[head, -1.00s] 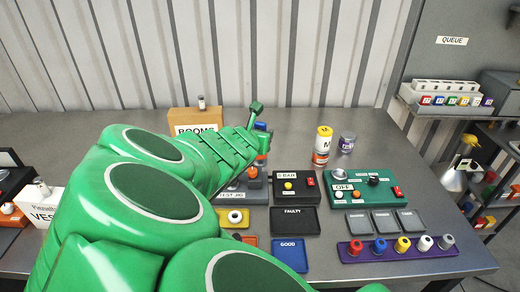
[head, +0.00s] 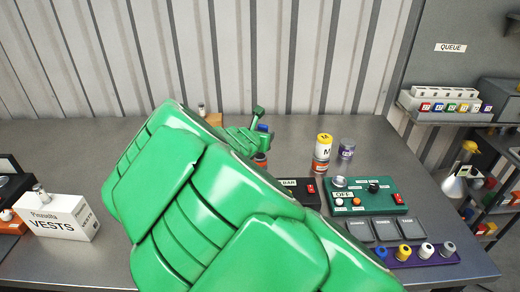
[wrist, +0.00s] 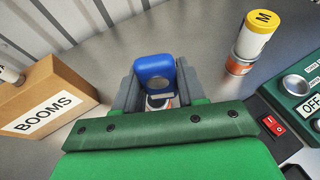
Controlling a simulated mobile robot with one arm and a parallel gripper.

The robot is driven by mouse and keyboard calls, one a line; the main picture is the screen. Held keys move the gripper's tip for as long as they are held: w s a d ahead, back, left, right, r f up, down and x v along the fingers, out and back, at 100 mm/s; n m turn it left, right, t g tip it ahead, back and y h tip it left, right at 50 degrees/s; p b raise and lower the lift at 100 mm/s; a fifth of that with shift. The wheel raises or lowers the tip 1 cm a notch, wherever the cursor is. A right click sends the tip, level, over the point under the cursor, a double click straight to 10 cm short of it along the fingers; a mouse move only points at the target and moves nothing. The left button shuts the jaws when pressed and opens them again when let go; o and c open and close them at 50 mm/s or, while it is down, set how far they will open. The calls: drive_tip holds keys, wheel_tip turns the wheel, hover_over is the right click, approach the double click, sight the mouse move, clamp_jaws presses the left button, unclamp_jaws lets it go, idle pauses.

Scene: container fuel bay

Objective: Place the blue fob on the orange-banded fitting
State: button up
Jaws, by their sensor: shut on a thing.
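The blue fob (wrist: 154,70) is between the two grey fingers of my gripper (wrist: 157,88), which is shut on it. In the head view only a small blue part of the fob (head: 263,127) shows past my green gripper. A fitting with orange (head: 261,157) stands directly below it, mostly hidden by my arm. In the wrist view a little white and orange shows under the fob. I cannot tell whether the fob touches the fitting.
A BOOMS box (wrist: 42,97) is left of my gripper. A green panel (head: 365,197) with an OFF label lies nearer the front. A VESTS box (head: 58,217) is far left.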

hover_over(260, 156)
drive_tip(key=shift+f, duration=4.35)
drive_tip(key=shift+f, duration=0.1)
drive_tip(key=o, duration=1)
drive_tip(key=shift+s+a+r, duration=0.15)
drive_tip(key=shift+s+r, duration=0.1)
drive_tip(key=shift+r, duration=0.05)
drive_tip(key=v, duration=1.1)
drive_tip(key=shift+s+a, duration=0.1)
